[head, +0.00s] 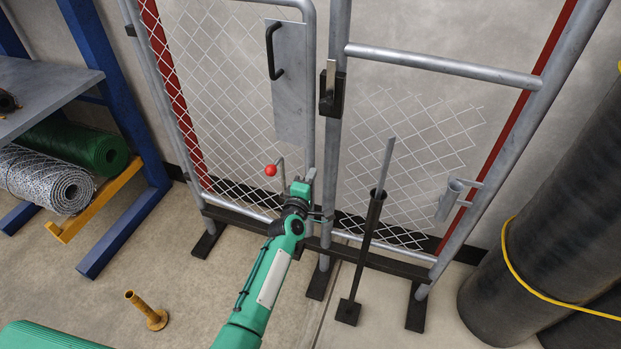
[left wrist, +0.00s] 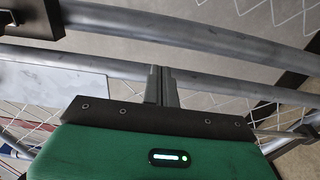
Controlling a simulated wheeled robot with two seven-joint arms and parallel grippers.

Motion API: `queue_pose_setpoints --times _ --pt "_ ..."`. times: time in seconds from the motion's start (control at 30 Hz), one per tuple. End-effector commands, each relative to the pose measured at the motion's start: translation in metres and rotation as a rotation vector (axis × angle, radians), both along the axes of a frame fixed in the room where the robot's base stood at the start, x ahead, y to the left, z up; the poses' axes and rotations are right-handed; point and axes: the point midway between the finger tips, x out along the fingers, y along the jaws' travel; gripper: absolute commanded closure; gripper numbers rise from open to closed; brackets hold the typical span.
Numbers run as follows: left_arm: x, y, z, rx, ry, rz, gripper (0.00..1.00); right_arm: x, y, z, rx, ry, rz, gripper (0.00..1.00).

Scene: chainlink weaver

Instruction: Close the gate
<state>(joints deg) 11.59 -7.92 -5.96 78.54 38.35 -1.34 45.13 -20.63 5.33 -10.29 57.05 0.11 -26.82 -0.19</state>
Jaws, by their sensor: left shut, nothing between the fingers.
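The gate (head: 308,60) is a grey tube frame with chain-link mesh. It carries a metal plate (head: 290,110) with a black pull handle (head: 272,50), and a red-knobbed lever (head: 271,170) lower down. Its right upright stands beside the middle post (head: 334,140), with a narrow gap between them. A black latch block (head: 331,98) sits on that post. My left gripper (head: 310,175) is shut and empty at the lower part of the gate's right upright. In the left wrist view its closed fingertips (left wrist: 158,72) reach a grey tube (left wrist: 225,82); contact is unclear. My right gripper is not in view.
A fixed mesh panel with a top rail (head: 440,66) stands right of the post. A dark bar (head: 370,240) stands on the floor before it. Large black rolls (head: 530,230) stand at right. A blue rack (head: 130,225) is at left, and a brass-coloured peg (head: 146,308) stands on the floor.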

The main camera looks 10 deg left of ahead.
Motion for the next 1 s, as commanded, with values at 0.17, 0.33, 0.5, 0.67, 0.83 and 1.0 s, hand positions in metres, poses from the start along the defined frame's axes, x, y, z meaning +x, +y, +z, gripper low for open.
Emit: queue_pose_setpoints --times 0.17,0.33,0.5,0.67,0.83,1.0 --pt "0.000 0.000 0.000 0.000 0.000 0.000 1.00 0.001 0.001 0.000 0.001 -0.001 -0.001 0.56" --pt "-0.001 0.000 0.000 0.000 0.000 0.000 1.00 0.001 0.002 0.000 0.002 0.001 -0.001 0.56" --pt "-0.012 0.002 -0.001 -0.001 0.002 -0.001 1.00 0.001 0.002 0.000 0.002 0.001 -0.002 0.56" --pt "-0.037 0.006 -0.002 0.000 0.002 0.001 1.00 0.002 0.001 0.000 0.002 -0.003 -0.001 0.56" --pt "-0.068 0.010 -0.001 0.000 0.002 0.000 1.00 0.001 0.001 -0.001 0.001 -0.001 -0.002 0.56" --pt "-0.099 0.015 -0.002 0.000 0.002 0.000 1.00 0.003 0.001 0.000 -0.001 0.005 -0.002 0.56"
